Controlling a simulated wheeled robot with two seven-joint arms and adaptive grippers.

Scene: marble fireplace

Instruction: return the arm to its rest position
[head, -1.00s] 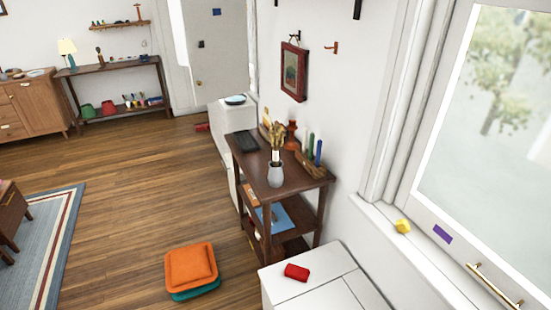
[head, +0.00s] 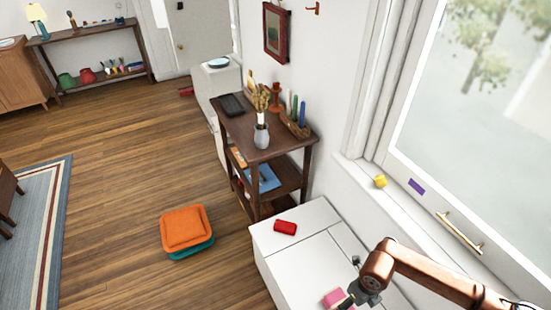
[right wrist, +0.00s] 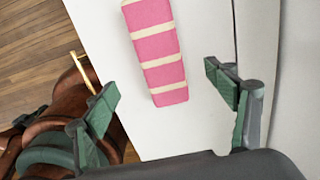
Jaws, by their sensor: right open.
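My right arm comes in at the lower right of the head view, with its right gripper (head: 352,297) low over the white cabinet top. In the right wrist view the right gripper (right wrist: 163,82) is open, its green fingers wide apart with nothing held between them. A pink and cream striped block (right wrist: 158,48) lies on the white top beyond the fingertips. The block also shows in the head view (head: 333,298), beside the gripper. My left gripper is not in view.
A red object (head: 285,227) lies on the white cabinet (head: 308,243). The windowsill with a yellow object (head: 380,181) runs along the right. A dark wood shelf (head: 261,145) holds a vase and several items. Orange and teal cushions (head: 185,228) lie on the otherwise open floor.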

